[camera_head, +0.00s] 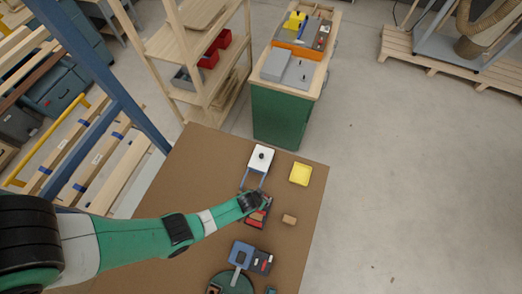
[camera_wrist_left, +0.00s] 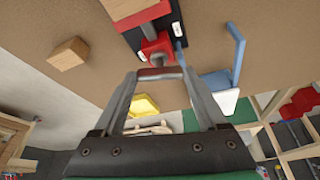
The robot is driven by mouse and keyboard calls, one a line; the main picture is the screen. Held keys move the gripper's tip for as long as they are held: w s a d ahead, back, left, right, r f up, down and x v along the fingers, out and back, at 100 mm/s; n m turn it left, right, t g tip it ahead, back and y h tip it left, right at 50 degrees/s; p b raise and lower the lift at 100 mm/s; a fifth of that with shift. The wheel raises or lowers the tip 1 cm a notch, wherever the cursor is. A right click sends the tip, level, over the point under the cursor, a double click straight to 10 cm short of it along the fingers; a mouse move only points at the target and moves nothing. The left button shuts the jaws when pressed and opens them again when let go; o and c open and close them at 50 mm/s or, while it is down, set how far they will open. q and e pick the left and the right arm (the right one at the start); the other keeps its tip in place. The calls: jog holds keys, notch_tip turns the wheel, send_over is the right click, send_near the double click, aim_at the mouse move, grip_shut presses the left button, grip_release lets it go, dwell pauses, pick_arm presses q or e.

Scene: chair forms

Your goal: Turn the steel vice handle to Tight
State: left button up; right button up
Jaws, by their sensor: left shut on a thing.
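The vice, red on a black base, lies on the brown table in the head view (camera_head: 257,218), partly hidden by my left gripper (camera_head: 257,200). In the left wrist view the red vice body (camera_wrist_left: 155,46) and the black base (camera_wrist_left: 150,28) with small white labels are at the top; the label text is too small to read. The fingertips of my left gripper (camera_wrist_left: 160,74) meet the vice's handle (camera_wrist_left: 160,73), a short bar between them at the red end, and are shut on it. Which way the handle points is hard to tell. My right gripper is out of view.
A wooden block (camera_head: 289,219) and a yellow tray (camera_head: 300,174) lie right of the vice. A white-topped item with blue legs (camera_head: 261,158) stands behind it. A blue box (camera_head: 241,254) and a round green base (camera_head: 232,284) are nearer. The table's right strip is clear.

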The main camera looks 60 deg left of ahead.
pick_arm(q)
jog(key=shift+d+n+g+y+b, duration=0.15)
jog(key=shift+n+g+y+b, duration=0.3)
jog(key=shift+n, duration=0.85)
jog(key=o, duration=1.3)
jog(key=p+v, duration=1)
jog(key=v, duration=0.1)
jog(key=shift+s+r, duration=0.15)
jog(key=shift+r, duration=0.15)
jog(key=shift+d, duration=0.1)
